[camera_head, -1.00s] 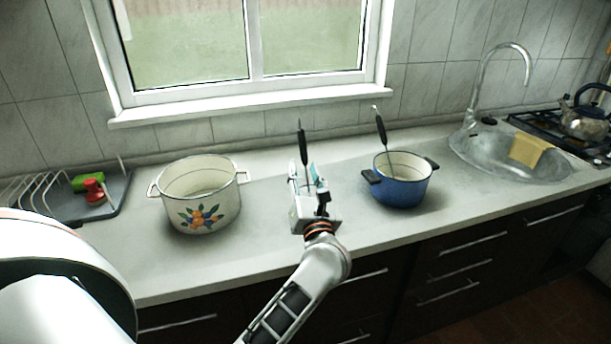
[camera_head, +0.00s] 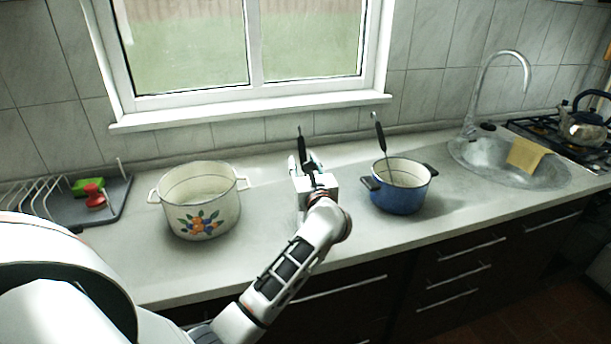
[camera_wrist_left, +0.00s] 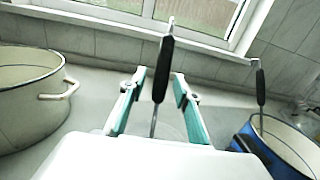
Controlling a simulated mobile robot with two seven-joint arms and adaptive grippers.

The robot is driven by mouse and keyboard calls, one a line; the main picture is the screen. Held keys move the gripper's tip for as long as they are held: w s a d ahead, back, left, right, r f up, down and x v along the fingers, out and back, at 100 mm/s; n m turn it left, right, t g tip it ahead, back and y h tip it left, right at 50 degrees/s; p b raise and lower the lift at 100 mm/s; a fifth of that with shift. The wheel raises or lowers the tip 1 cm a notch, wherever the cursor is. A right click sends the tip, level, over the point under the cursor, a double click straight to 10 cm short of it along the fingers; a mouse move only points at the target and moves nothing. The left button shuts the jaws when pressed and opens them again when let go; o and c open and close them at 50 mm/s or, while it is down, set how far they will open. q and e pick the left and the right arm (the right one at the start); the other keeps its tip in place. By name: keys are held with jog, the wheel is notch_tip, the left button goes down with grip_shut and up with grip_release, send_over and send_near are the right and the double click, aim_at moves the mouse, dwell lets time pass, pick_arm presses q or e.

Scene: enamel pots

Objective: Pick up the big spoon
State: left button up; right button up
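A utensil with a long black handle (camera_head: 301,150) stands upright on the counter, partly hidden behind my left gripper (camera_head: 305,168). In the left wrist view the black handle (camera_wrist_left: 163,70) rises between the two teal-lined fingers of the left gripper (camera_wrist_left: 158,92). The fingers are apart, with a gap visible on each side of the handle. The utensil's lower end is hidden, so its bowl cannot be seen. A second black-handled utensil (camera_head: 380,132) leans in the blue pot (camera_head: 403,198). I cannot tell from shape which is the big spoon. My right gripper is out of view.
A white flowered pot (camera_head: 200,203) stands left of the gripper, and the blue pot stands close on the right. A dish rack (camera_head: 75,205) is at far left. The sink (camera_head: 510,165) and a kettle (camera_head: 580,125) are at right. The window wall bounds the back.

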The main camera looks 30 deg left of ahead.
pick_arm(q)
grip_shut()
